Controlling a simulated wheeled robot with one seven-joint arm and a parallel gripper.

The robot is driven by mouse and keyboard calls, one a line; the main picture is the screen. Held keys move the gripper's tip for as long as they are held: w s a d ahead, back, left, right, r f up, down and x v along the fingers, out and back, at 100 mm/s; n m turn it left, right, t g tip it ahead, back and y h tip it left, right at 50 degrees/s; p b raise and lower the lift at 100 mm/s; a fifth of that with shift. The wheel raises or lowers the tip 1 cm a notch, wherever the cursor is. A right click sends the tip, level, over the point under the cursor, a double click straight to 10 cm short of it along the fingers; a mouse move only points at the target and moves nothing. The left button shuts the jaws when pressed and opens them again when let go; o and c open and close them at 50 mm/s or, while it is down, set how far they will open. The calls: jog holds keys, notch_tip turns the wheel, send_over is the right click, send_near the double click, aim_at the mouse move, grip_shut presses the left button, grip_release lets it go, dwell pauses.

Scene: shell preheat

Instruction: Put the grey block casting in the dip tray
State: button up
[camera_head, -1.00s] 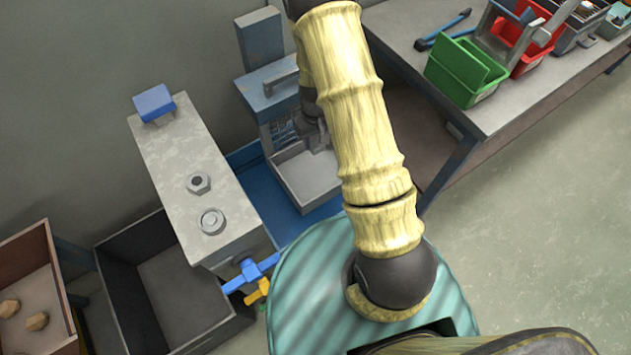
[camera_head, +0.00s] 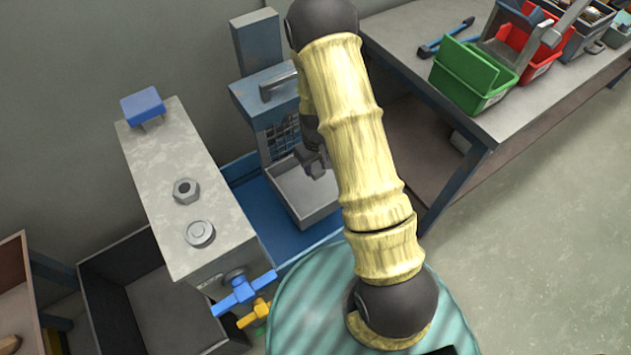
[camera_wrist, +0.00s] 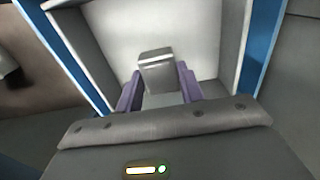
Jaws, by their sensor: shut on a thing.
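The grey block casting (camera_wrist: 157,77) is between the two purple fingers of my gripper (camera_wrist: 161,88) in the wrist view. My gripper is shut on it. The dip tray, a shallow pale grey tray (camera_head: 287,194), stands at the foot of a blue machine; its floor (camera_wrist: 190,35) fills the background behind the block in the wrist view. In the head view my gripper (camera_head: 316,163) is over the tray's right part, partly behind my arm. I cannot make out the block there. I cannot tell whether the block touches the tray floor.
A blue machine (camera_head: 262,102) with a mesh panel rises behind the tray. To the left stands a grey cabinet (camera_head: 165,165) with two nuts on top and a blue valve handle (camera_head: 243,290). A workbench (camera_head: 400,40) with green (camera_head: 470,80) and red bins is at the right.

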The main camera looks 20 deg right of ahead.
aim_at(316, 167)
jog(key=shift+f, duration=2)
jog(key=shift+f, duration=1.85)
jog(key=shift+f+b, duration=0.2)
jog(key=shift+b, duration=0.1)
jog(key=o, duration=1.1)
jog(key=shift+r, duration=0.1)
notch_tip(316, 167, up, 12)
jog(key=shift+s+r+p, duration=0.1)
jog(key=shift+p, duration=0.35)
